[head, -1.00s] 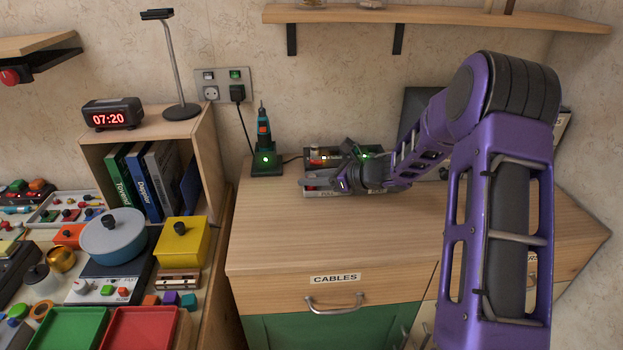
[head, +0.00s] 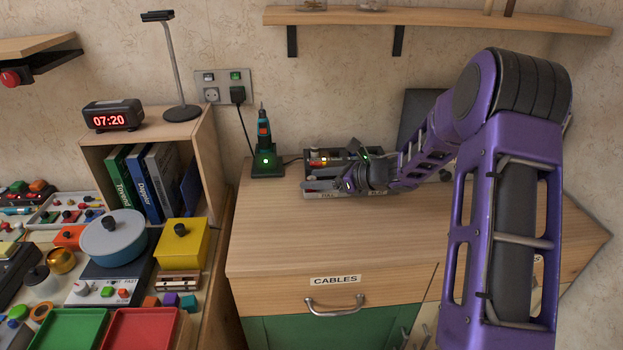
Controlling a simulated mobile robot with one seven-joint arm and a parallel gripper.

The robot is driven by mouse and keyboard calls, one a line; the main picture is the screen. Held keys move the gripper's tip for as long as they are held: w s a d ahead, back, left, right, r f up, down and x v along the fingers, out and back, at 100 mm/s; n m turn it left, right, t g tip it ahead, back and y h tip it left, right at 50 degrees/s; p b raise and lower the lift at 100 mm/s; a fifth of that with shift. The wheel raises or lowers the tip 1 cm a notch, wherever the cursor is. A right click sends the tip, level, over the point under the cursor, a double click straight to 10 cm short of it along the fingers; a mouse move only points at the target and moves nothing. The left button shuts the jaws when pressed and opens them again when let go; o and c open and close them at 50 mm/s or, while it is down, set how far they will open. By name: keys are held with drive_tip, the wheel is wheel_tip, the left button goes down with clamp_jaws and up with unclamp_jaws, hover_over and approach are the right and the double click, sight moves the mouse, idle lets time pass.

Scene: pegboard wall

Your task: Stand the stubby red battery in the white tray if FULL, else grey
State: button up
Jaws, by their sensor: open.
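My gripper (head: 320,179) is open at the left front of a dark and grey box (head: 311,194) on the cabinet top, its two fingers pointing left. Small red and yellow parts (head: 320,160) show in the box behind the fingers. I cannot tell whether one is the stubby red battery. The box has small labels along its front that are too small to read and partly covered by the gripper. A green light (head: 365,157) shows beside my wrist. A pale tray (head: 48,215) with small coloured parts lies at far left; I cannot tell if it is the white tray.
A charging stand with a teal screwdriver (head: 264,143) stands left of the box. The wooden cabinet top (head: 290,240) in front is clear. A dark panel (head: 415,110) leans behind my arm. Green (head: 65,330) and red (head: 143,330) trays, a pot (head: 112,238) and a yellow box (head: 182,243) fill the left bench.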

drive_tip(key=v, duration=1)
drive_tip(key=shift+s+d, duration=0.1)
drive_tip(key=shift+d, duration=0.1)
